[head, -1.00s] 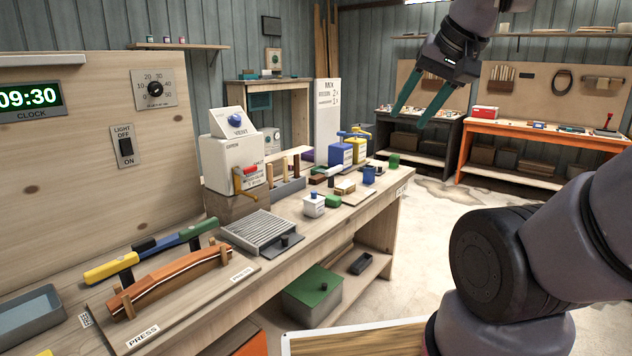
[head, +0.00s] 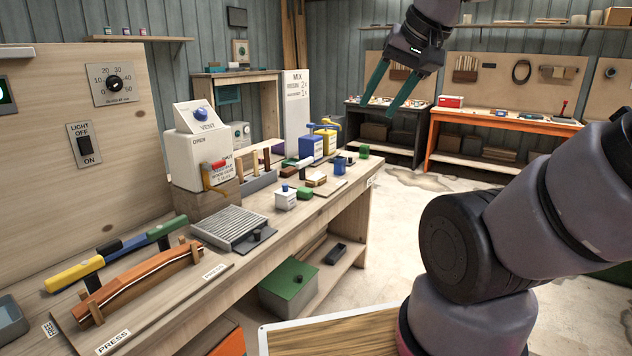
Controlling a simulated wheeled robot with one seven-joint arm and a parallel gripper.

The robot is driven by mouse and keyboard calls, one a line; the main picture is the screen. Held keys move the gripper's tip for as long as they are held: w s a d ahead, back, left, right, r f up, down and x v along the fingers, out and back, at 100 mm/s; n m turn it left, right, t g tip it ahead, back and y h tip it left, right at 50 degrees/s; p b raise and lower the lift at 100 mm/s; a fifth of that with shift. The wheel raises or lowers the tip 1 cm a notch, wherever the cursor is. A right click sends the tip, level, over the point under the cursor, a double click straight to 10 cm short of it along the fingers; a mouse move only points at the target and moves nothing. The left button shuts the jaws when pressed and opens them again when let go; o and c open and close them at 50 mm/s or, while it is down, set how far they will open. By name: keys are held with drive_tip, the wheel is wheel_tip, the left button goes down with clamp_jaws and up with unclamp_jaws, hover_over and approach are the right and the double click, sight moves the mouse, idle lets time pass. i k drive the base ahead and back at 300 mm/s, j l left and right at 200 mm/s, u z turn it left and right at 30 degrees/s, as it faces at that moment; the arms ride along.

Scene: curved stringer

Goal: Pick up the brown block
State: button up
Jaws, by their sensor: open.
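A small tan-brown block (head: 316,181) lies on a pale board towards the far end of the wooden workbench (head: 335,205). Another small brown piece (head: 304,163) shows just behind it; I cannot tell for sure which is the brown block. My gripper (head: 380,107) is raised at the upper right, its two teal fingers apart, pointing down and empty. In the picture it is above and right of the blocks, well apart from them.
Close around the block are a green block (head: 305,194), a white jar (head: 286,199), a blue cup (head: 340,167) and blue and yellow pump containers (head: 311,150). A grey ribbed plate (head: 230,229) and a curved wooden piece in a press (head: 140,280) are nearer. Open floor (head: 395,215) lies right of the bench.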

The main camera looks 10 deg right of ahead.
sight(286, 172)
drive_tip(key=u, duration=0.5)
drive_tip(key=i+l+u, duration=0.2)
drive_tip(key=l, duration=0.15)
drive_tip(key=i+l+u, duration=0.1)
drive_tip(key=l+u, duration=0.15)
drive_tip(key=i+l+u, duration=0.2)
drive_tip(key=l, duration=0.25)
drive_tip(key=i+l, duration=0.15)
drive_tip(key=l, duration=0.55)
drive_tip(key=i+l+u, duration=0.15)
drive_tip(key=l, duration=0.55)
drive_tip(key=i+l, duration=0.15)
drive_tip(key=l, duration=0.55)
drive_tip(key=i+l+u, duration=0.1)
drive_tip(key=l, duration=0.6)
drive_tip(key=i+l+u, duration=0.1)
drive_tip(key=l, duration=0.6)
